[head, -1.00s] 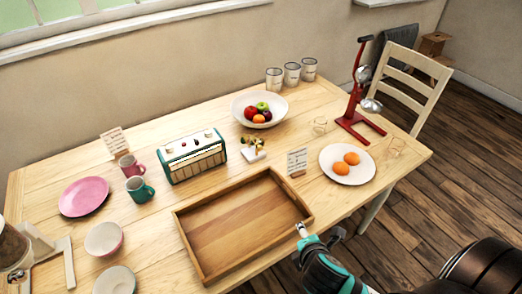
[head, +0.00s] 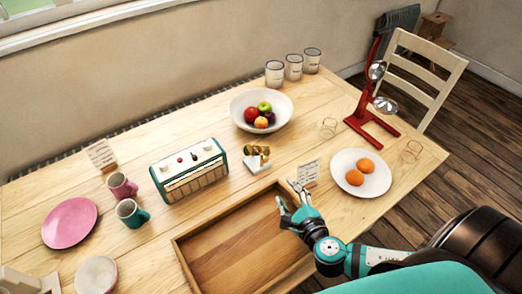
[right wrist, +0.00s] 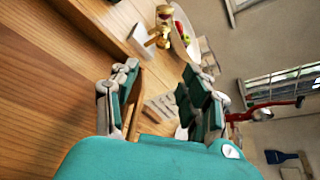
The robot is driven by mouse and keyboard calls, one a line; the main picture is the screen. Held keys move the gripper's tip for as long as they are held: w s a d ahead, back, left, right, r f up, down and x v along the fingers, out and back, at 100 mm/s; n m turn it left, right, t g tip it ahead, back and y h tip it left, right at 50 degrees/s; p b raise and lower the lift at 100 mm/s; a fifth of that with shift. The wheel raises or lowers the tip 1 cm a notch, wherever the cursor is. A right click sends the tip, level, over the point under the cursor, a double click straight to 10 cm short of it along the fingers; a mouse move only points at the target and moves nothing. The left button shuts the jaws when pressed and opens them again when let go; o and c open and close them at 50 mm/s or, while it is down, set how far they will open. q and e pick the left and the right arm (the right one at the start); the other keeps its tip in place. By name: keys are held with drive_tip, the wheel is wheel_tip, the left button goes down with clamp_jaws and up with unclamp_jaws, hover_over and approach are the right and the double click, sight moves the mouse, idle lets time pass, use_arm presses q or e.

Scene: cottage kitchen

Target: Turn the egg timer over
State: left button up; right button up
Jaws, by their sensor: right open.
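A small gold piece on a white block (head: 257,160), which seems to be the egg timer, stands on the table just behind the wooden tray. Its details are too small to make out. In the right wrist view the gold piece (right wrist: 162,22) shows at the top, beyond the fingers and apart from them. My right gripper (head: 290,194) is open and empty, over the tray's far right corner, in front and to the right of the gold piece. Its two fingers (right wrist: 157,95) are spread in the wrist view. My left gripper is out of view.
The wooden tray (head: 187,251) is empty. A small card (head: 309,172) stands close right of my gripper. A plate with two orange fruits (head: 346,184), a fruit bowl (head: 240,116) and a green radio-like box (head: 188,170) surround the spot. A red stand (head: 376,128) is farther right.

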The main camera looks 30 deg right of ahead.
approach(266, 161)
drive_tip(key=x, duration=0.8)
drive_tip(key=shift+w+d, duration=0.1)
drive_tip(key=shift+w, duration=0.15)
drive_tip(key=shift+w+f, duration=0.15)
drive_tip(key=shift+w, duration=0.15)
drive_tip(key=shift+c, duration=0.3)
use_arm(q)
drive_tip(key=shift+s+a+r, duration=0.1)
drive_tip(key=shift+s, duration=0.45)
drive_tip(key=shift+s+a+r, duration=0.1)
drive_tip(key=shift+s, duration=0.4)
use_arm(e)
clamp_jaws()
